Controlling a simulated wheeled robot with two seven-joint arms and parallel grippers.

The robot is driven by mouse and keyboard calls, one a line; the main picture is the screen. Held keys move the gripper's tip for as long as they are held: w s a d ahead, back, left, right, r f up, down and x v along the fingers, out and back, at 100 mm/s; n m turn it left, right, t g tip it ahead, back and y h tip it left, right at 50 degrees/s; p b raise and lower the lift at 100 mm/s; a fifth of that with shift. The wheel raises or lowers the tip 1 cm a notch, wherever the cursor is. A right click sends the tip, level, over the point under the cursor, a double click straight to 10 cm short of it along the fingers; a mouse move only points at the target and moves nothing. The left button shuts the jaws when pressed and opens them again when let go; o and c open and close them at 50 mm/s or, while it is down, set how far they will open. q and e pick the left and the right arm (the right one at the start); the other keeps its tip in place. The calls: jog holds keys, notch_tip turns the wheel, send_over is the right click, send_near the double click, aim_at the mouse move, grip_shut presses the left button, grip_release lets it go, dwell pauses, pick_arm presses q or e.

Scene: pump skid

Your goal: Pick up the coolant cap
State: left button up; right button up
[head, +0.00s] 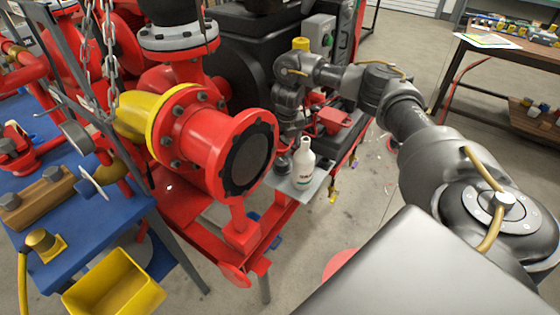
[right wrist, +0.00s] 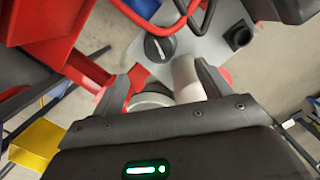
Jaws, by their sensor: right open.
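A black round cap with a raised grip bar (right wrist: 158,47) sits on a grey plate (right wrist: 195,45) in the right wrist view; I take it to be the coolant cap. In the head view a small dark round piece (head: 282,165) shows on the plate beside a white bottle (head: 303,168); I cannot tell if it is the same cap. My right gripper (head: 284,143) is above that piece, pointing down. In the right wrist view its fingers (right wrist: 163,82) are spread apart, with the cap beyond them. My left gripper is not in view.
A white cylinder (right wrist: 187,80) shows close to one finger. A black fitting (right wrist: 238,36) stands on the plate near the cap. A red pump flange (head: 230,150) is left of the gripper. A yellow bin (head: 115,283) stands at lower left.

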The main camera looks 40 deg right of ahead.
aim_at(282, 161)
jog(key=shift+w+f, duration=0.15)
jog(key=shift+f, duration=0.15)
notch_tip(282, 161, down, 5)
jog(key=shift+w+d+f+b, duration=0.15)
jog(key=shift+b, duration=0.9)
jog(key=shift+f, duration=0.25)
jog(key=f, duration=0.1)
jog(key=f+b, duration=0.1)
jog(key=f, duration=0.2)
jog(key=shift+w+d+f, duration=0.1)
jog(key=shift+w+f, duration=0.25)
jog(key=shift+f, duration=0.05)
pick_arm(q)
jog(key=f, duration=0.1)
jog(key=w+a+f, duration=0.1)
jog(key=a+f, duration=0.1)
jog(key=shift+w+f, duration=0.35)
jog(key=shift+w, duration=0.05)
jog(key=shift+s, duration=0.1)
pick_arm(e)
jog(key=shift+c, duration=0.3)
